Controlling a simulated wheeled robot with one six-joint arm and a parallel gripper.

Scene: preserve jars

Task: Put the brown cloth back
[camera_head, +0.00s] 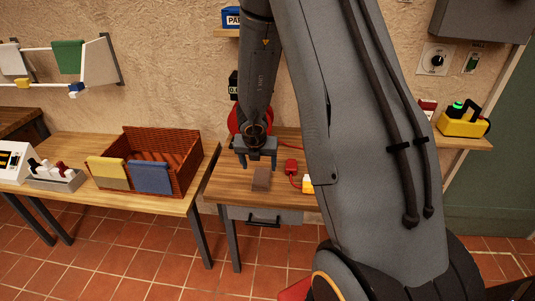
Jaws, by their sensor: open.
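A small brown piece (261,179), which looks like the brown cloth, is on the small wooden table (225,188) near its front edge. My gripper (256,164) points down just above and behind it in the picture. Its fingers are apart, and nothing shows between them. I cannot tell the exact height of the gripper over the cloth. A red-brown basket (185,145) on the left table has a tan cloth (108,172) and a blue cloth (151,177) hung over its front rim.
A green cloth (67,57) hangs on a wall rack at upper left. A red item (291,166) with a cord and a yellow-and-white item (308,184) lie right of the brown piece. My arm hides the table's right part. A gap separates the two tables.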

